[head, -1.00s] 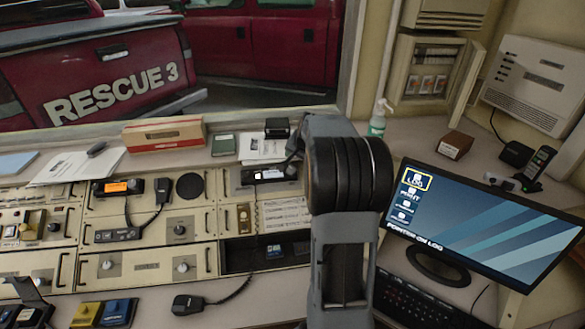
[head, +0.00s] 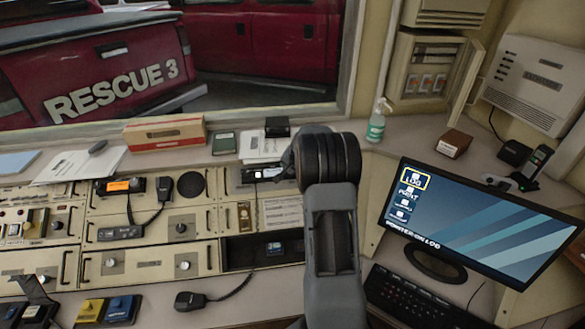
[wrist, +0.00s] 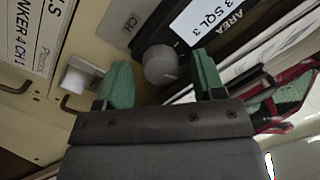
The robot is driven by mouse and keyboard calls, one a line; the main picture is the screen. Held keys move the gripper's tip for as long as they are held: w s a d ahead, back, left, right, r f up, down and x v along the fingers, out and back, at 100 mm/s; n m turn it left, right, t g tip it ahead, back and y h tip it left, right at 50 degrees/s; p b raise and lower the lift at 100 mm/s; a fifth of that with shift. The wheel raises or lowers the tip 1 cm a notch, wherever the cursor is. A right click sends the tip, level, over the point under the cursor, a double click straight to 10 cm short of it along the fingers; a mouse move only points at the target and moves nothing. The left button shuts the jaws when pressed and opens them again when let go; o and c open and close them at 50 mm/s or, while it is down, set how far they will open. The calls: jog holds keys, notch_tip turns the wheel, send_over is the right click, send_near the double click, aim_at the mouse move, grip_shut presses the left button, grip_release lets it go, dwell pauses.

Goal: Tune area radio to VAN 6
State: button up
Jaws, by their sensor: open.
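The area radio (wrist: 178,42) is a dark unit with the word AREA on its face. A round grey knob (wrist: 160,65) stands near a plate marked CH. My gripper (wrist: 160,72) is open, its green-padded fingers on either side of the knob, apart from it as far as I can see. In the head view the radio's display (head: 268,173) is small and unreadable, and my arm hides the gripper and knob.
A pale square knob (wrist: 78,78) sits left of the fingers. A monitor (head: 480,222) and keyboard (head: 415,298) stand to the right. Another radio with an orange display (head: 122,187) and a handset (head: 161,188) are on the console's left.

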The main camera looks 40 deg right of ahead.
jog(key=c, duration=0.9)
jog(key=shift+f+b, duration=0.1)
jog(key=shift+b, duration=0.2)
jog(key=n+b, duration=0.2)
jog(key=shift+n, duration=0.4)
jog(key=shift+n+g+b, duration=0.4)
jog(key=shift+n+b, duration=1.05)
jog(key=shift+n, duration=0.45)
